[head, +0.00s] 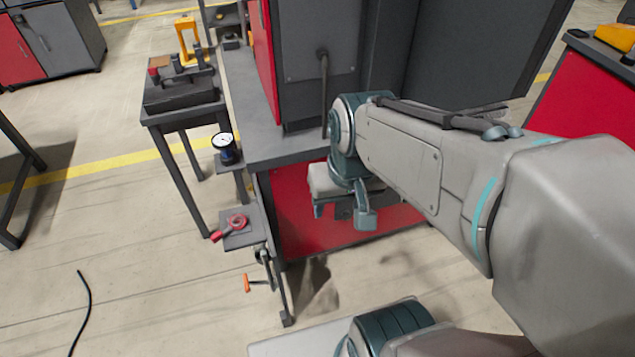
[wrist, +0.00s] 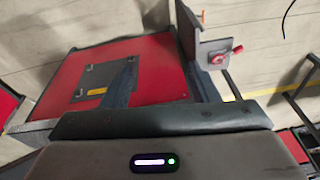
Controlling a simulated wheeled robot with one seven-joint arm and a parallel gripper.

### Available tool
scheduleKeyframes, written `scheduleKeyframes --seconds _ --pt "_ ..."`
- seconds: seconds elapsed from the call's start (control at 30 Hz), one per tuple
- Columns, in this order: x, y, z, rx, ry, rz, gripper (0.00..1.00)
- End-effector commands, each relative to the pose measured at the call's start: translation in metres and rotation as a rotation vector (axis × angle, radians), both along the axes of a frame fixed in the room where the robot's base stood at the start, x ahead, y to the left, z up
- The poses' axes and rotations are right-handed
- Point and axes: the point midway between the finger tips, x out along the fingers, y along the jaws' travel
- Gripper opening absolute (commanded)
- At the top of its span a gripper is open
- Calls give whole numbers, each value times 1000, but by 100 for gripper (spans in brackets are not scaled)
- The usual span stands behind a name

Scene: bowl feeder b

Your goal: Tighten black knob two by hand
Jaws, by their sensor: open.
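I cannot make out black knob two for certain in either view. A small dark part (head: 262,256) sits below the little side shelf at the bench's left front leg in the head view; it is too small to identify. My gripper (head: 342,213) points down in front of the bench's red lower panel (head: 295,215), its two fingers apart and empty. In the wrist view my gripper (wrist: 162,84) also shows open, with the red panel (wrist: 60,82) and a grey plate with a yellow label (wrist: 97,91) beyond it.
A red part (head: 237,222) lies on the side shelf, also seen in the wrist view (wrist: 217,57). An orange handle (head: 247,283) sticks out below. A side table (head: 175,115) holds a yellow fixture (head: 187,42).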

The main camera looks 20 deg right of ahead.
Motion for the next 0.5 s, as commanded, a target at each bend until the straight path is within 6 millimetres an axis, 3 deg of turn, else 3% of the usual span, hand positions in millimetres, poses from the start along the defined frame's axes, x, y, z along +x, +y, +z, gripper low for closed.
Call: scheduleKeyframes --seconds 0.03,0.2,0.5 --pt "1 2 -21 34 47 -34 55" --pt "8 20 -83 224 239 -176 55" --pt "44 50 -179 666 533 -482 55"
